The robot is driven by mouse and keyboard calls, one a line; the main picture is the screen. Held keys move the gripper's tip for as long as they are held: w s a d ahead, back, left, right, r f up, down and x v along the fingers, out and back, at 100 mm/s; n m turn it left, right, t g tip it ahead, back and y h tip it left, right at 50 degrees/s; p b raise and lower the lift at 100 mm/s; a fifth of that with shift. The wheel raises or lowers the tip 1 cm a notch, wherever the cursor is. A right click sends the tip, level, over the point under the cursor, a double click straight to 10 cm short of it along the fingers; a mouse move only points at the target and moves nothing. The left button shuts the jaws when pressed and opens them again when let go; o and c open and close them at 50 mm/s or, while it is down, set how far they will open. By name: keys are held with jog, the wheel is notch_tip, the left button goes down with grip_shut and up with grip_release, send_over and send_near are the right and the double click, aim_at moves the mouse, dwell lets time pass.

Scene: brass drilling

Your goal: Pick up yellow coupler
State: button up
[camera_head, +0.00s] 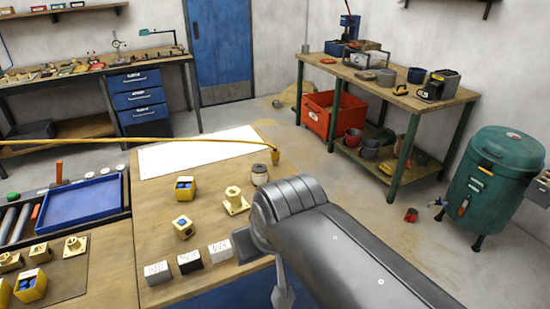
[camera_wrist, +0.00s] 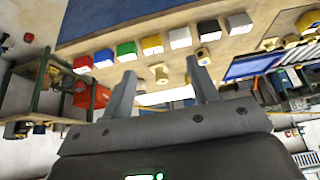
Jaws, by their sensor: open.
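Several yellow parts stand on the wooden worktop, and I cannot tell for certain which one is the coupler. A yellow flanged part with a round neck (camera_head: 235,201) stands near the middle. A yellow block with a blue inset (camera_head: 185,189) is to its left, and another yellow block (camera_head: 183,228) is nearer. In the wrist view, a small yellow part (camera_wrist: 161,75) shows between the fingertips, beyond them, and a yellow block (camera_wrist: 204,55) is to its right. My gripper (camera_wrist: 161,66) is open and empty.
A jar (camera_head: 260,175) and a white sheet (camera_head: 200,151) lie behind. A blue tray (camera_head: 82,203) is left. A thin yellow rod (camera_head: 140,139) crosses above.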

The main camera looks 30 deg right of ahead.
jog(key=w+d+r, duration=0.3)
jog(key=w+r, duration=0.2)
jog(key=w, duration=0.7)
jog(key=g, duration=0.1)
send_over(276, 152)
jog(key=s, duration=0.2)
notch_tip(276, 152, down, 15)
jog(key=shift+m, duration=0.3)
jog(key=x, duration=0.9)
jog(key=shift+s+f, duration=0.2)
jog(key=shift+f, duration=0.2)
jog(key=shift+c, duration=0.5)
jog(key=c, duration=1)
jog(key=shift+r, duration=0.1)
